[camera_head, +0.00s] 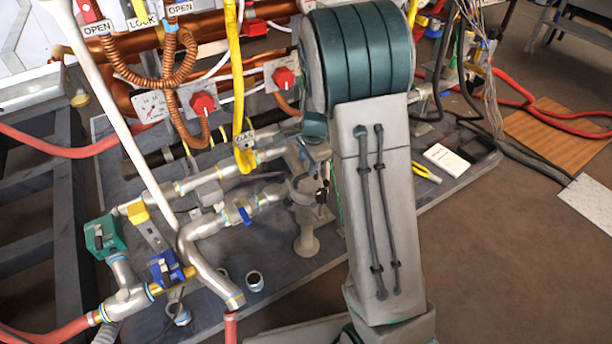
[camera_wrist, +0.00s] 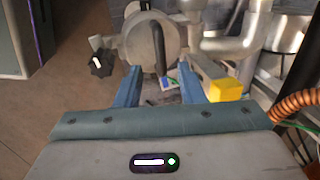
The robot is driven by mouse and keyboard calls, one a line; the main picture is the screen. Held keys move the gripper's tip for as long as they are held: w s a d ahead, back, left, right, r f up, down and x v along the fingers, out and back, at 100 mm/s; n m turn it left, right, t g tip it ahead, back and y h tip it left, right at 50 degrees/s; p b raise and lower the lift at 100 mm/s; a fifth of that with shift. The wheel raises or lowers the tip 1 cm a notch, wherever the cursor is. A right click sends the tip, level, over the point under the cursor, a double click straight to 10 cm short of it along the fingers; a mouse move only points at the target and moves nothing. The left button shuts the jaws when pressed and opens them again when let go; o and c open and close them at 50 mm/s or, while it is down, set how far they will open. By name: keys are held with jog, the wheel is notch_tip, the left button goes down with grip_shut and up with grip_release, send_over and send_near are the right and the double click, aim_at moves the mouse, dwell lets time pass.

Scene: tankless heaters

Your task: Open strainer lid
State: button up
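In the wrist view, my gripper (camera_wrist: 160,84) shows two blue fingers set well apart, with nothing clamped between them. Just beyond the fingertips is a grey round metal body (camera_wrist: 136,42), which looks like the strainer with its lid. A dark upright bar (camera_wrist: 160,50) stands in front of it, in line with the gap between the fingers. I cannot tell whether the fingers touch anything. In the head view, a grey pipe fitting that may be the strainer (camera_head: 305,190) stands beside my arm, which hides part of it and most of the gripper.
A yellow block (camera_wrist: 226,89) is close to the right finger. A black knob (camera_wrist: 101,63) is left of the round body. Pipes with a blue-handled valve (camera_head: 245,214) and red knobs (camera_head: 203,104) crowd the left. Floor at right (camera_head: 520,235) is clear.

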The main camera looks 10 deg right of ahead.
aim_at(306, 174)
jog(key=f, duration=0.2)
jog(key=w+f+b, duration=0.1)
jog(key=f, duration=0.1)
jog(key=shift+a+f, duration=0.15)
jog(key=shift+f, duration=0.2)
grip_shut()
jog(key=shift+w+r+p, duration=0.1)
jog(key=shift+r+p, duration=0.15)
jog(key=shift+p, duration=0.3)
